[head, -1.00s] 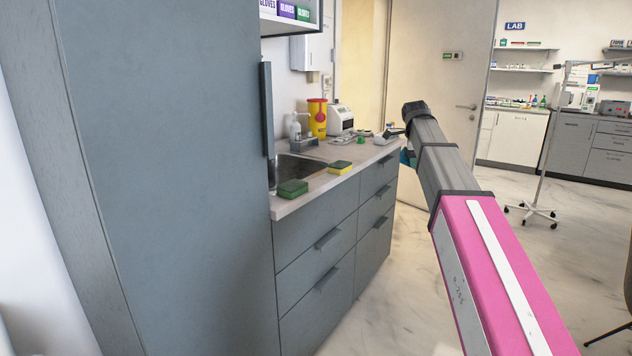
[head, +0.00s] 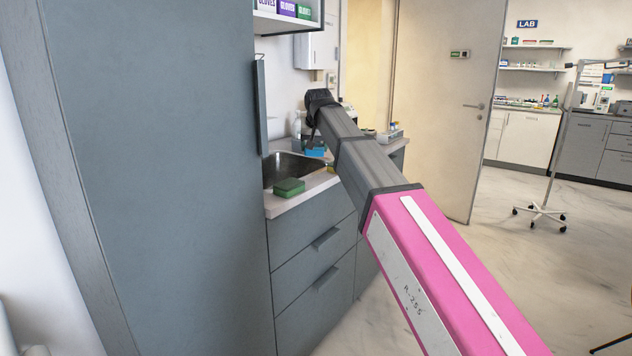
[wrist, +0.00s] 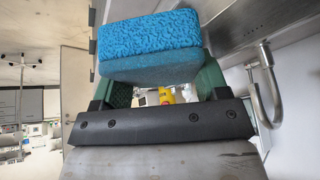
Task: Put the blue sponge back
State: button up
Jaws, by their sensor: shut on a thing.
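The blue sponge (wrist: 148,35) fills the top of the wrist view, held between the two green fingers of my gripper (wrist: 165,76). It has a bright rough blue layer and a duller blue layer. In the head view, the sponge (head: 315,152) shows as a small blue patch under the dark end of my arm, above or beside the far side of the sink (head: 290,167). The gripper (head: 314,140) is small and partly hidden there. I cannot tell whether the sponge touches anything.
A green sponge (head: 289,187) lies on the counter's front edge by the sink. A curved metal tap (wrist: 266,85) stands close to the right of my gripper. A tall grey cabinet (head: 140,180) stands left. My arm hides part of the counter.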

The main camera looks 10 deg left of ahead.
jog(key=s+a+r+n+y, duration=0.1)
jog(key=s+a+n+y, duration=0.1)
jog(key=s+a+n, duration=0.5)
jog(key=shift+m+g, duration=0.4)
jog(key=shift+m, duration=0.1)
jog(key=w+d+f, duration=0.2)
jog(key=w, duration=0.1)
jog(key=w+d+f, duration=0.2)
jog(key=w, duration=0.2)
jog(key=w+d+f, duration=0.2)
jog(key=w+d, duration=0.1)
jog(key=shift+w+f, duration=0.15)
jog(key=shift+f, duration=2.2)
jog(key=shift+f, duration=0.35)
jog(key=o, duration=0.8)
